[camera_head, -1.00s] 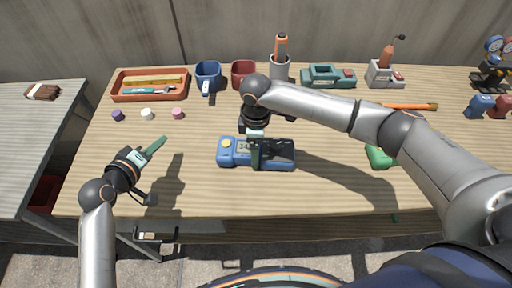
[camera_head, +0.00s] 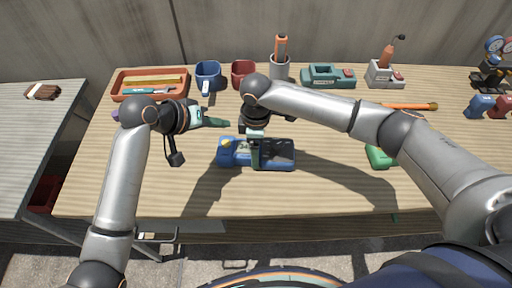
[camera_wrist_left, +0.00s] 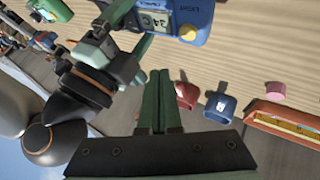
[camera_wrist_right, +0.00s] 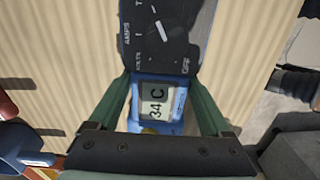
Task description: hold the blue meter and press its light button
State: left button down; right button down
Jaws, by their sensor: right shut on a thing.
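The blue meter (camera_head: 284,154) lies face up across the front middle of the table, with a dark dial face, a display reading 34 C and a yellow button (camera_head: 226,143) at its left end. My right gripper (camera_head: 254,155) is shut across the meter's middle; its fingers flank the display in the right wrist view (camera_wrist_right: 160,88). I cannot tell if the meter touches the table. My left gripper (camera_head: 226,123) is shut and empty, its fingertips above and behind the button, apart from it. The left wrist view shows the button (camera_wrist_left: 188,33) beyond the paired green fingers (camera_wrist_left: 157,78).
Behind stand an orange tray (camera_head: 122,95), a blue mug (camera_head: 208,72), a red mug (camera_head: 243,72), a grey cup (camera_head: 279,68) and a teal device (camera_head: 327,75). A green object (camera_head: 379,158) lies right of the meter. The front left of the tabletop is clear.

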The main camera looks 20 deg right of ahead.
aim_at(223, 146)
pick_arm(q)
jog(key=shift+f, duration=2.7)
pick_arm(e)
jog(key=shift+s+f, duration=0.15)
jog(key=shift+f, duration=0.05)
pick_arm(q)
jog(key=shift+f, duration=0.1)
jog(key=shift+f, duration=0.35)
jog(key=shift+r, duration=0.45)
jog(key=shift+r, duration=3.05)
